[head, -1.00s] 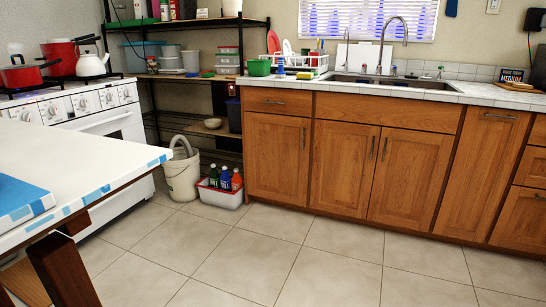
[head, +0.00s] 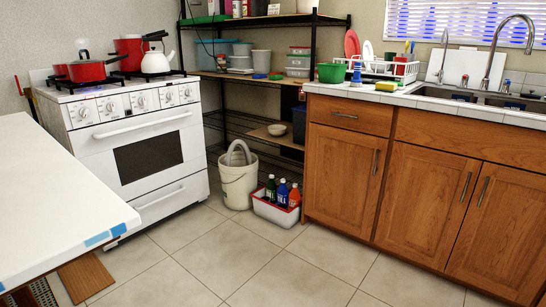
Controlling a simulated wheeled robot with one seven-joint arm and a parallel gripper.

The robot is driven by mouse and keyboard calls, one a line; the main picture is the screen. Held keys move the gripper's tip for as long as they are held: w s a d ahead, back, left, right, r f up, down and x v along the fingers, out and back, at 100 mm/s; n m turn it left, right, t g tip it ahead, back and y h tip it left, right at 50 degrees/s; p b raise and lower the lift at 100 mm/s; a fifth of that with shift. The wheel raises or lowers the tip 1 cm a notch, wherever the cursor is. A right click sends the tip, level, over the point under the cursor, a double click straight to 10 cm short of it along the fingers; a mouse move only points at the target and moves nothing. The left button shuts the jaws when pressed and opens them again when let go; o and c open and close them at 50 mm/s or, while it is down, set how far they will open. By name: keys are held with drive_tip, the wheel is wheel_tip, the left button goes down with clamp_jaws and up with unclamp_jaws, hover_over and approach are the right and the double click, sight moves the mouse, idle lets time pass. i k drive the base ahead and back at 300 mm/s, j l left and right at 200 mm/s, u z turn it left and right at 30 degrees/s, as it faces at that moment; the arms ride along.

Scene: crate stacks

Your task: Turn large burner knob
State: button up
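The white stove (head: 138,140) stands at the left in the head view, its front facing the room. A row of white knobs runs along its front panel; a larger knob (head: 140,102) sits near the middle, with smaller-looking ones on both sides. I cannot tell which way each knob is turned. Red pots (head: 87,70) and a white kettle (head: 156,62) stand on the burners. My gripper is not in view.
A white table (head: 55,200) fills the lower left, close to the stove's front. A bucket (head: 238,187) and a bottle bin (head: 276,210) stand right of the stove. Wooden cabinets (head: 410,190) line the right. The tiled floor (head: 250,262) in the middle is clear.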

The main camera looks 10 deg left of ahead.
sight(84, 111)
drive_tip(key=i+j+u, duration=0.1)
drive_tip(key=i+u, duration=0.15)
drive_tip(key=u, duration=0.2)
drive_tip(key=i+u, duration=0.25)
drive_tip(key=u, duration=0.25)
drive_tip(key=i+l+u, duration=0.15)
drive_tip(key=u, duration=0.3)
drive_tip(key=i+l+u, duration=0.25)
drive_tip(key=u, duration=0.25)
drive_tip(key=i+l+u, duration=0.25)
drive_tip(key=i+l, duration=0.2)
drive_tip(key=i, duration=0.25)
drive_tip(key=i+l, duration=0.25)
drive_tip(key=i, duration=0.25)
drive_tip(key=i+l, duration=0.2)
drive_tip(key=i, duration=0.25)
